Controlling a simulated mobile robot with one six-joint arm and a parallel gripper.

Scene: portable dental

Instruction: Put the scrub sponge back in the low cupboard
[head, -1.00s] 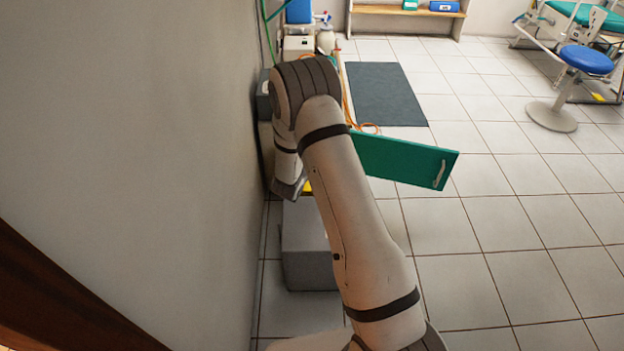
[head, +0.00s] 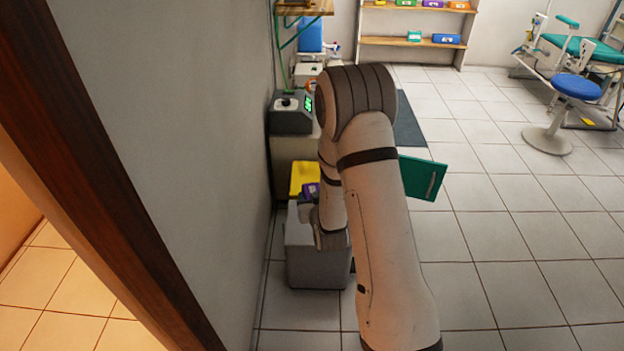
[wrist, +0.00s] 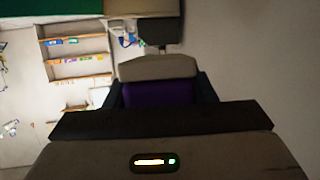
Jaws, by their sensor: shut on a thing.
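The scrub sponge, purple with a pale layer, shows between my fingers in the wrist view (wrist: 158,92). My gripper (wrist: 160,88) is shut on it. In the head view a small purple patch (head: 309,190) shows at my gripper (head: 308,208), which is above a grey box and partly hidden by my arm. The low cupboard (head: 292,152) stands against the left wall beyond my gripper. Its teal door (head: 424,178) stands open, sticking out to the right of my arm. My arm hides most of the cupboard's opening, so the inside cannot be made out.
A grey box (head: 312,262) stands on the floor below my gripper. A yellow object (head: 304,176) lies just beyond it. A grey device with a green screen (head: 291,114) sits on the cupboard. A dark wooden door frame (head: 88,160) is at left.

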